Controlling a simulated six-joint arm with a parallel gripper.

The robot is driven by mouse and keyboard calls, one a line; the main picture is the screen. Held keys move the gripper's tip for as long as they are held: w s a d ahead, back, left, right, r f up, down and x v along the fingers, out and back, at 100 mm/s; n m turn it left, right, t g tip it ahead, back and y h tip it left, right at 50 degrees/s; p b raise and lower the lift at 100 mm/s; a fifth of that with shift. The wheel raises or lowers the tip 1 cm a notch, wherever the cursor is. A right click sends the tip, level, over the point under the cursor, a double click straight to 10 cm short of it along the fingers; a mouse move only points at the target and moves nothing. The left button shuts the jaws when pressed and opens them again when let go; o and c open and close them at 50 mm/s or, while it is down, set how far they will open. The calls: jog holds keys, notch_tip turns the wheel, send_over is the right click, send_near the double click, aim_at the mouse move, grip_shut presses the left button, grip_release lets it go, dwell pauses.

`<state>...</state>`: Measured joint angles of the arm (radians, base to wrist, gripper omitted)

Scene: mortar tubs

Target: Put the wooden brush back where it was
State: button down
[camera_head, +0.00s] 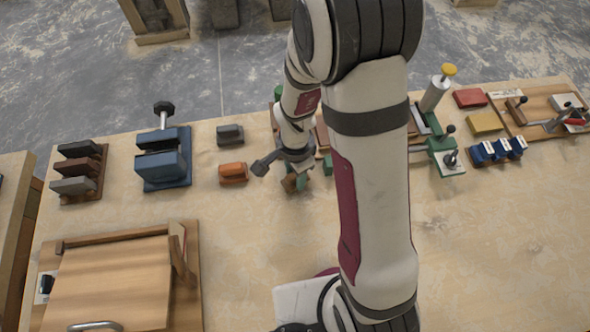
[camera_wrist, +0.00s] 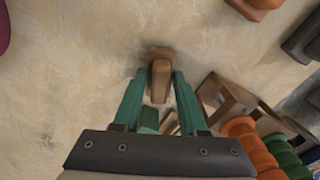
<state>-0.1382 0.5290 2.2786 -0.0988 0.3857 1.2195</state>
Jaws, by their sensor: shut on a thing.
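The wooden brush (camera_wrist: 160,82) is brown with a raised grip. In the wrist view it sits between the two green fingers of my gripper (camera_wrist: 157,92), which are shut on its grip. In the head view my gripper (camera_head: 302,176) is low over the middle of the table, and a small brown part of the brush (camera_head: 289,183) shows below it. I cannot tell whether the brush touches the table. My arm hides much of the middle of the table in the head view.
An orange block (camera_head: 233,172) and a grey block (camera_head: 230,134) lie left of my gripper. A wooden holder (camera_wrist: 228,98) is close by. The right front is clear.

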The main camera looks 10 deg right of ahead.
jog(key=shift+f, duration=0.1)
jog(key=shift+c, duration=2.3)
grip_release()
notch_tip(320, 180, up, 12)
jog(key=s+r+n+y, duration=0.1)
jog(key=s+r+n, duration=0.2)
jog(key=s, duration=0.5)
jog(key=s+r+n, duration=0.4)
jog(key=s+n, duration=0.1)
jog(key=s, duration=0.3)
jog(key=shift+s+d+r+y, duration=0.3)
jog(key=shift+s+d+y, duration=0.05)
jog(key=shift+y, duration=0.05)
